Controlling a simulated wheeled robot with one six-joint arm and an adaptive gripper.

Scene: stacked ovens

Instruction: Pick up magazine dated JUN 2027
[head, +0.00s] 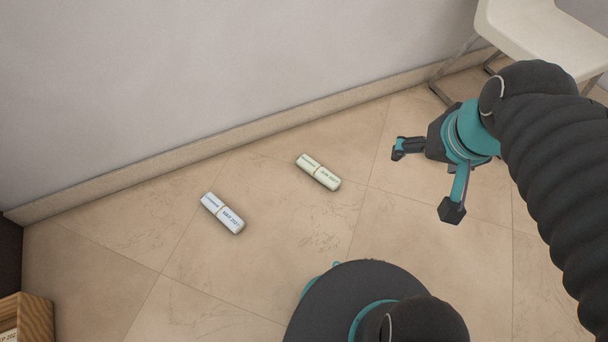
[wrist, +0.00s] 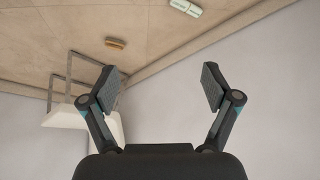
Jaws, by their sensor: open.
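A rolled, pale cream-green magazine (head: 318,172) lies on the tiled floor in the head view; its label reads JUN 202 with the last digit hard to read. A rolled, pale blue-white magazine (head: 222,213) lies to its left, labelled what looks like SEP 202-something. My gripper (head: 426,180) is open and empty, to the right of the cream-green magazine and apart from it. In the wrist view my gripper (wrist: 160,87) shows open fingers with nothing between them. A pale roll (wrist: 186,7) with a greenish mark shows at the top edge there, its date unreadable.
A white chair (head: 540,35) stands at the upper right by the wall (head: 190,70). A wooden box (head: 38,318) holding something with a date is at the lower left. A small brown object (wrist: 115,43) lies near the chair in the wrist view. Floor around the magazines is clear.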

